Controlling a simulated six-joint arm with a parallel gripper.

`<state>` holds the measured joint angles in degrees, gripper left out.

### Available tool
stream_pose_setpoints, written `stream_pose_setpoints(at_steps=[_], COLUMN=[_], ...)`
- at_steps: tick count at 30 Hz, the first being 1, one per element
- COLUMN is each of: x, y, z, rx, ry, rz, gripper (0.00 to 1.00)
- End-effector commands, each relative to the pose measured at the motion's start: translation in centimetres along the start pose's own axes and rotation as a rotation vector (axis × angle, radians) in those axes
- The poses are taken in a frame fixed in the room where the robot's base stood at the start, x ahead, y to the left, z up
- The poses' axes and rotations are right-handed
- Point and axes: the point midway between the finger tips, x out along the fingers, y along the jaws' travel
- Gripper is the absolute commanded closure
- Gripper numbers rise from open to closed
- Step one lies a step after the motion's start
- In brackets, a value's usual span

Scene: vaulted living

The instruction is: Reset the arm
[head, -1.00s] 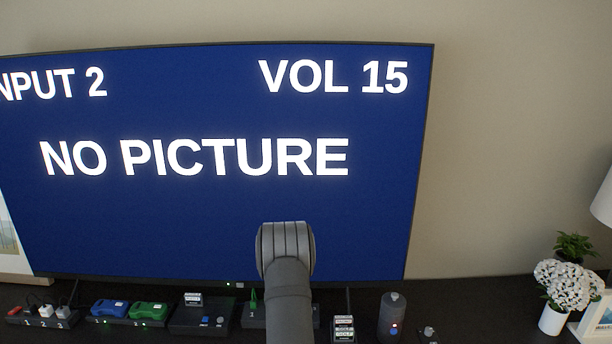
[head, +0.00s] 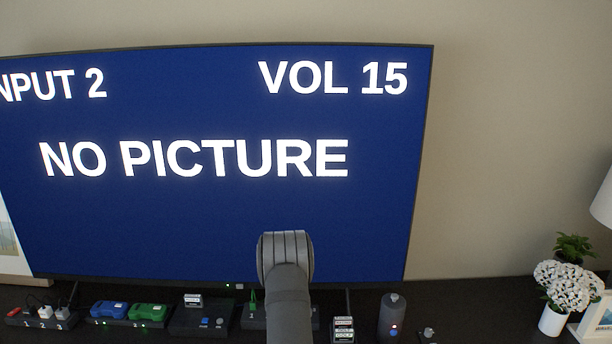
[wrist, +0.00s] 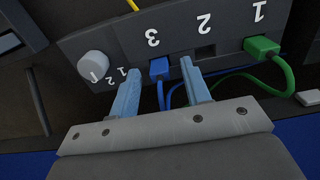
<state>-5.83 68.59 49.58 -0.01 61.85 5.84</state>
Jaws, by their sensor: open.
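My gripper (wrist: 160,88) shows in the wrist view with its two light blue fingers apart and nothing held between them. Beyond the fingertips is a dark switch box (wrist: 135,45) with ports marked 1, 2 and 3. A green plug (wrist: 262,46) sits at port 1 and a blue plug (wrist: 159,68) at port 3; port 2 is empty. A white knob (wrist: 93,65) is on the box beside marks 1 and 2. In the head view my arm rises in front of the television (head: 200,220), and my gripper is out of sight there.
A dark cabinet top (head: 455,310) runs below the television. On it stand green and blue cartridges (head: 147,312), a dark grey cylinder (head: 392,315), white labelled boxes (head: 343,329) and a white flowerpot (head: 552,320). The wall to the right is clear.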

Motion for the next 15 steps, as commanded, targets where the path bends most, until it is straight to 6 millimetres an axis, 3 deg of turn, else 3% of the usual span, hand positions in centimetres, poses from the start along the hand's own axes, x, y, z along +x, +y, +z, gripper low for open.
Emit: stream_pose_setpoints(at_steps=[15], x=[-9.9], y=[0.0], z=[-0.1], rx=[0.0], ry=[0.006], rz=[-0.001], gripper=[0.56])
